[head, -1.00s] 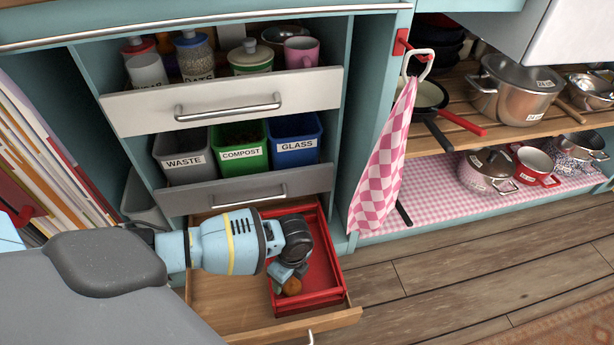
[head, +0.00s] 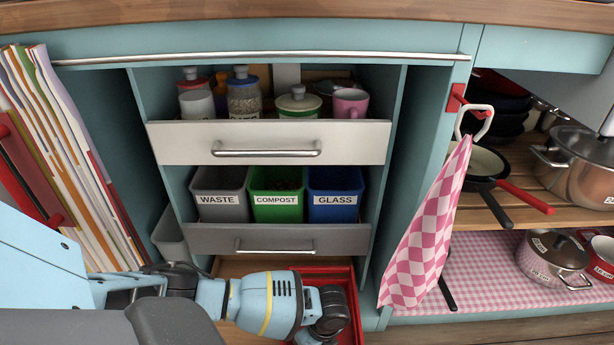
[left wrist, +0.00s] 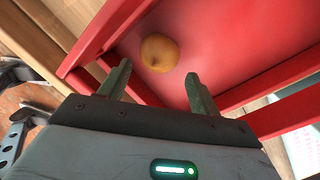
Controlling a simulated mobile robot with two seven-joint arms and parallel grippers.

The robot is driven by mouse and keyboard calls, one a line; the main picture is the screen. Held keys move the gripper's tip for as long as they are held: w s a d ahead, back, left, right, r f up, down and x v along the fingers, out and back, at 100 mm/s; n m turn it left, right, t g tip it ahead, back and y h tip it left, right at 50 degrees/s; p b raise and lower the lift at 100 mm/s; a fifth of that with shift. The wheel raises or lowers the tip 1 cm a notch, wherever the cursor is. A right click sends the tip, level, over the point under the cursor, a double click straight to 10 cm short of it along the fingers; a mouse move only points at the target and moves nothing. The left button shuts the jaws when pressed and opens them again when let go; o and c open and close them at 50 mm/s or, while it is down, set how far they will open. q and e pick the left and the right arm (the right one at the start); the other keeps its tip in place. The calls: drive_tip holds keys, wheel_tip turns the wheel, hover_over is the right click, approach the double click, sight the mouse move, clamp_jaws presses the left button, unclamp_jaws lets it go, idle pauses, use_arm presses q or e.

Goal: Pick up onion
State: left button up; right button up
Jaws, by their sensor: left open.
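The onion (left wrist: 159,53) is round and yellow-brown. In the left wrist view it lies on the floor of the red tray (left wrist: 230,40), near one wall. My left gripper (left wrist: 158,85) is open, with its two green-grey fingers apart and the onion just beyond their tips, between them in the picture. No finger visibly touches it. In the head view the red tray (head: 352,300) sits in the low open drawer, partly behind my left arm. The onion and fingertips are out of sight there. My right gripper is in neither view.
Above the tray are a grey drawer front (head: 290,240) and waste, compost and glass bins (head: 277,205). A checked pink cloth (head: 425,230) hangs to the right. Papers (head: 70,150) stand at the left. Pots (head: 553,255) fill the right shelves.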

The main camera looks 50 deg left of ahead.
use_arm(q)
drive_tip(key=f+b, duration=0.2)
drive_tip(key=a+f, duration=0.1)
drive_tip(key=f, duration=0.1)
drive_tip(key=shift+s+b, duration=0.4)
drive_tip(key=shift+f, duration=0.55)
drive_tip(key=shift+r, duration=0.1)
drive_tip(key=c, duration=0.8)
drive_tip(key=shift+o, duration=0.2)
